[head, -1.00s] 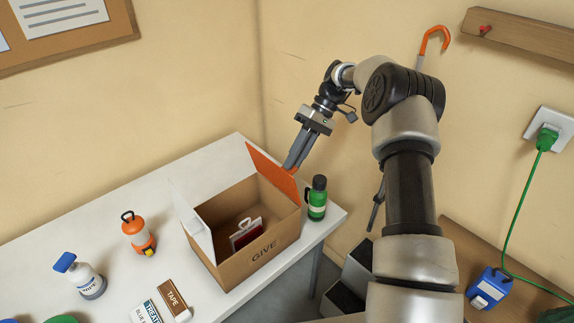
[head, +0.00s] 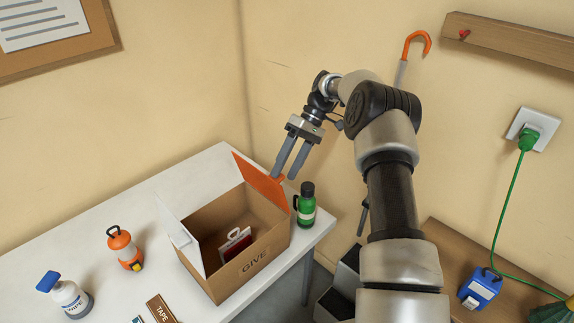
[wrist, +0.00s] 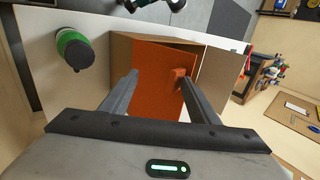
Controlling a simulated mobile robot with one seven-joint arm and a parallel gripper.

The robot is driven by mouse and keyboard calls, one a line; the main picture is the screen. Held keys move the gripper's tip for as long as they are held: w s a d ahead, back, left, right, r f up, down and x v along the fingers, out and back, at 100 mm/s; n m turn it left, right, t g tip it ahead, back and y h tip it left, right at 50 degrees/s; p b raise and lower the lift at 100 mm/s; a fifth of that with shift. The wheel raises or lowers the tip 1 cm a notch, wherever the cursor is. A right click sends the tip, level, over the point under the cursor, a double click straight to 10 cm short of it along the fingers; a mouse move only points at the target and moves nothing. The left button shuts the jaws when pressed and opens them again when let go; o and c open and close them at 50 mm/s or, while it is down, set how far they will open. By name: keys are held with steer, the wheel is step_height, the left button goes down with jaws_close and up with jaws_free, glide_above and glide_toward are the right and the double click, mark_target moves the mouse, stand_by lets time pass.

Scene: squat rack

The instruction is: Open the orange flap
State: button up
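A brown cardboard box (head: 255,268) marked GIVE stands on the white table. Its orange flap (head: 259,182) stands up at the box's right back edge, tilted outward. In the wrist view the orange flap (wrist: 158,80) lies between and beyond my fingers, with a small orange tab (wrist: 180,73) near the right finger. My gripper (head: 284,177) is open, its fingertips close to the flap's outer side. I cannot tell whether a finger touches it. The white flap (head: 180,235) stands up on the left. A red and white item (head: 236,243) is inside the box.
A green bottle (head: 306,205) stands just right of the box, close to my gripper. The table's back left is clear.

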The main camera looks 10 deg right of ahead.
steer(key=shift+s+d+f, duration=0.1)
steer(key=shift+d+f, duration=0.3)
steer(key=shift+f, duration=0.15)
steer(key=shift+c, duration=0.7)
steer(key=shift+r, duration=0.1)
steer(key=shift+c, duration=0.2)
steer(key=v, duration=0.5)
steer(key=a+v, duration=0.1)
steer(key=v, duration=0.1)
steer(key=shift+d+r, duration=0.25)
steer(key=shift+r, duration=0.3)
steer(key=shift+c, duration=0.4)
steer(key=shift+r, duration=0.15)
steer(key=shift+r, duration=0.1)
